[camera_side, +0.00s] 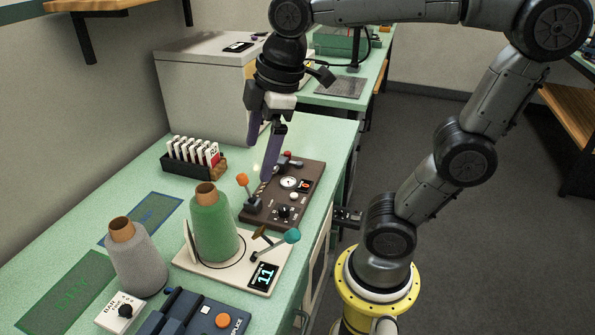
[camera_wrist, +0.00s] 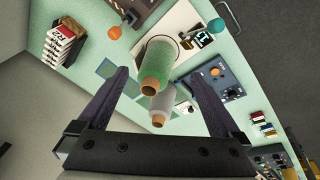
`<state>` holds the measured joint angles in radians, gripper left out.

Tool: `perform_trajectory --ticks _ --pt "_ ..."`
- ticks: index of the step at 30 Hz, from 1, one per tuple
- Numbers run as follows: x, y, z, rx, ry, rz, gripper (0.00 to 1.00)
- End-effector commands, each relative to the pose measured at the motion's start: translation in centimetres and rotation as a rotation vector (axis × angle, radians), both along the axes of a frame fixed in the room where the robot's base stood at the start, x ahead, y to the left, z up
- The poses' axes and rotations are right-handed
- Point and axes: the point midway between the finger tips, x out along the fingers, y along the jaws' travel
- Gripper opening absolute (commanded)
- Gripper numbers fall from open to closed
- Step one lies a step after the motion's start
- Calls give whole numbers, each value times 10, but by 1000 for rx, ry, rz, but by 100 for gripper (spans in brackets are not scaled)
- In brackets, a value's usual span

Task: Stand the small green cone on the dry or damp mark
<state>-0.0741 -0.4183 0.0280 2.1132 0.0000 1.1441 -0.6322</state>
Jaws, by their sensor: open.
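A green yarn cone (camera_side: 213,228) with a brown top stands upright on a cream plate with a display (camera_side: 263,276) reading 11. A grey yarn cone (camera_side: 139,265) stands to its left on the bench. A blue-toned mark (camera_side: 146,217) lies flat behind the cones, and a green mark (camera_side: 70,290) lies at the front left; I cannot tell which is dry or damp. My gripper (camera_side: 259,160) is open and empty, above the bench behind the green cone. In the wrist view the green cone (camera_wrist: 160,58) shows between the fingers (camera_wrist: 157,74), with the grey cone (camera_wrist: 162,103) beyond it.
A brown control panel (camera_side: 290,195) with a gauge and an orange-knobbed lever (camera_side: 242,180) is close under my gripper. A rack of cards (camera_side: 192,158), a blue control box (camera_side: 195,315) and a knob box (camera_side: 121,312) also stand on the bench.

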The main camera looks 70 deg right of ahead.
Motion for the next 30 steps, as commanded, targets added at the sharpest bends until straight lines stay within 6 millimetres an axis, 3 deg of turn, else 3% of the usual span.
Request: perform_trajectory --ticks 3,9,10,12,26,30 --pt "-34 -9 -19 91 -93 -288 100" --pt "-62 -16 -44 214 -186 -592 100" --pt "-65 -17 -47 225 -191 -615 96" --pt "-67 -17 -50 241 -202 -650 85" --pt "-66 -17 -50 248 -208 -661 85" --pt "-48 -18 -39 276 -302 -647 85"
